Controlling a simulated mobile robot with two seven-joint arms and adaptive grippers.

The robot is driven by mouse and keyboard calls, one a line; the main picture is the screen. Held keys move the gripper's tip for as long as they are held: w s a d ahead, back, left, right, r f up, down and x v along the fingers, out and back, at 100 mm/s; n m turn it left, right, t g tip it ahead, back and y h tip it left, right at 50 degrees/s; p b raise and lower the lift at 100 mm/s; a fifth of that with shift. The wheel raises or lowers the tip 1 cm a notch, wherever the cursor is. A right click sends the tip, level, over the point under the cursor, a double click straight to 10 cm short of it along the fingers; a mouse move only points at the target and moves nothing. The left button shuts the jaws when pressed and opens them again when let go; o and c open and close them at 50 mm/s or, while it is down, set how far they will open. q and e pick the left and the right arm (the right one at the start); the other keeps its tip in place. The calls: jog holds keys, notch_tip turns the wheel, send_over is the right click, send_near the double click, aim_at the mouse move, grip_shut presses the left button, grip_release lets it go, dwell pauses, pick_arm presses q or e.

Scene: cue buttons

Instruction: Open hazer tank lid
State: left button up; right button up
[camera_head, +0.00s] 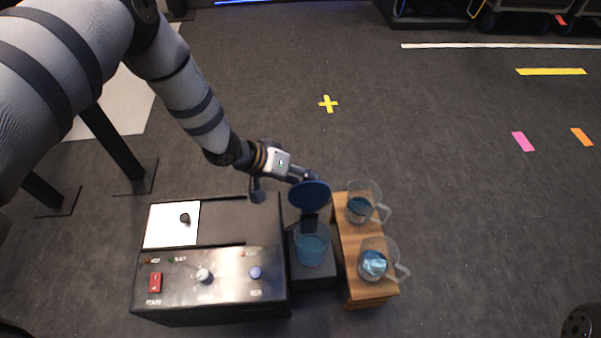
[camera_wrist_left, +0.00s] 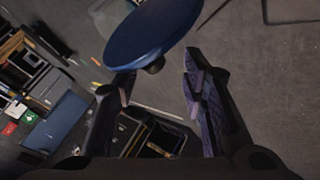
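The hazer (camera_head: 230,275) is a dark box with a control panel. Its tank (camera_head: 312,247), a clear vessel with blue fluid, stands at its right side. The round blue lid (camera_head: 310,197) is raised and tilted at the far side of the tank, leaving the tank mouth uncovered. My left gripper (camera_head: 305,177) is just behind the lid. In the left wrist view, its fingers (camera_wrist_left: 160,80) are apart, with the lid (camera_wrist_left: 152,32) and its small dark knob beyond the fingertips. Contact with the lid cannot be told.
Two clear jugs with blue contents, a far one (camera_head: 360,207) and a near one (camera_head: 373,263), stand on a wooden stand (camera_head: 368,301) right of the tank. The panel has a red switch (camera_head: 155,283) and knobs.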

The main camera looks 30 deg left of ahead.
pick_arm(q)
jog(key=v, duration=1.2)
